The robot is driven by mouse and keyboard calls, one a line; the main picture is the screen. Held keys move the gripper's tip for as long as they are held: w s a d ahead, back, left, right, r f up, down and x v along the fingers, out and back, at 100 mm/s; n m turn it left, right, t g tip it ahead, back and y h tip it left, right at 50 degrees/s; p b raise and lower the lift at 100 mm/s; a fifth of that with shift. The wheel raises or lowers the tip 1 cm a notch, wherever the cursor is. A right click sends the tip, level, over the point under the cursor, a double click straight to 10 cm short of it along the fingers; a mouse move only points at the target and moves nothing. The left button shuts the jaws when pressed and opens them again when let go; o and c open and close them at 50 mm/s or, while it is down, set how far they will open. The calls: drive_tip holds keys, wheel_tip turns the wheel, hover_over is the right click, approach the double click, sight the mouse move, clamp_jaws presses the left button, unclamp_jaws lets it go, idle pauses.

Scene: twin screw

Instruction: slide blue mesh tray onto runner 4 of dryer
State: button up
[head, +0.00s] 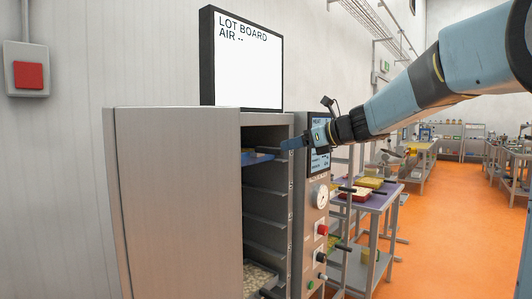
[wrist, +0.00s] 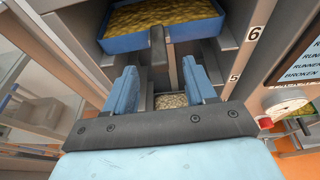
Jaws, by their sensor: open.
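A blue tray (wrist: 150,41) with yellowish contents sits high inside the dryer (head: 180,200), near the label 6 in the wrist view. In the head view, the tray's blue edge (head: 258,159) shows in the upper part of the opening. My gripper (wrist: 161,88) is open in front of the dryer, just below and out from the tray's front. A grey-brown bar (wrist: 159,55) runs from the tray's front toward the gap between my fingers; I cannot tell whether they touch it. My gripper also shows at the opening in the head view (head: 290,143). No label 4 is readable.
Empty runners (head: 265,222) line the opening below the tray. A lower tray with beige contents (head: 260,277) sits at the bottom. A control panel with gauge (head: 319,196) flanks the opening on the right. A cart (head: 376,203) with trays stands beyond it.

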sight(271, 148)
drive_tip(key=x, duration=0.9)
drive_tip(key=shift+f, duration=0.1)
drive_tip(key=c, duration=0.6)
drive_tip(key=shift+c, duration=0.2)
clamp_jaws()
idle(0.5)
idle(1.1)
drive_tip(key=shift+r, duration=0.8)
drive_tip(key=shift+s, duration=0.1)
idle(0.5)
